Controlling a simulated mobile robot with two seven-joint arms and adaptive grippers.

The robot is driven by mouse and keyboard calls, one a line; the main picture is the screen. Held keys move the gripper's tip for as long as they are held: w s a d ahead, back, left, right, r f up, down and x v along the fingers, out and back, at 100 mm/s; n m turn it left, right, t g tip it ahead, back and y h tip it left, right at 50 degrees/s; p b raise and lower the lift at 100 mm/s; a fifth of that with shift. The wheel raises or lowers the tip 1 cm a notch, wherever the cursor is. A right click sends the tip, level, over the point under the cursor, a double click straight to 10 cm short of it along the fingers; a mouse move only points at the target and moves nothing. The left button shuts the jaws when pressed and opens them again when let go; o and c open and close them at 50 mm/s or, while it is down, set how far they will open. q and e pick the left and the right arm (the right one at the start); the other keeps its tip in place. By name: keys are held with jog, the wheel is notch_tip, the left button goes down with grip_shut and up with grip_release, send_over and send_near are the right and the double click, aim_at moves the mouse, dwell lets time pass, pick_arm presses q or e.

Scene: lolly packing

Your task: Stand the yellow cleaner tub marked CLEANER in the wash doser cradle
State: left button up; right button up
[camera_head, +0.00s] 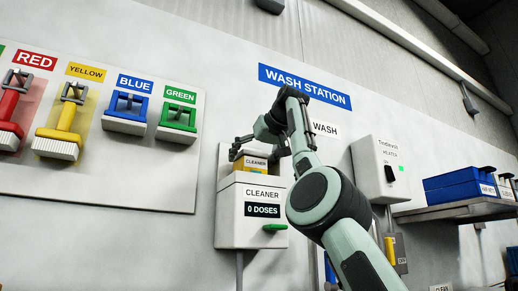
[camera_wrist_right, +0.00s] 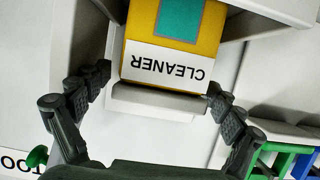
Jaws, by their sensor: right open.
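The yellow cleaner tub (camera_head: 254,166), with its white CLEANER label, stands upright in the cradle at the top of the white wash doser (camera_head: 232,214). My right gripper (camera_head: 257,147) is at the tub. Its fingers (camera_wrist_right: 160,90) are spread, one on either side of the tub, with gaps showing between them and it. The tub's base is hidden in the cradle. My left gripper is out of view.
The doser display (camera_head: 262,211) reads 0 DOSES, above a green lever (camera_head: 275,227). A panel of coloured brushes (camera_head: 125,112) hangs at left. A heater box (camera_head: 379,168) and a shelf with blue bins (camera_head: 459,187) are at right.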

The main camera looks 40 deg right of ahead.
jog(key=v, duration=1.1)
jog(key=shift+s+r, duration=0.2)
jog(key=shift+a, duration=0.1)
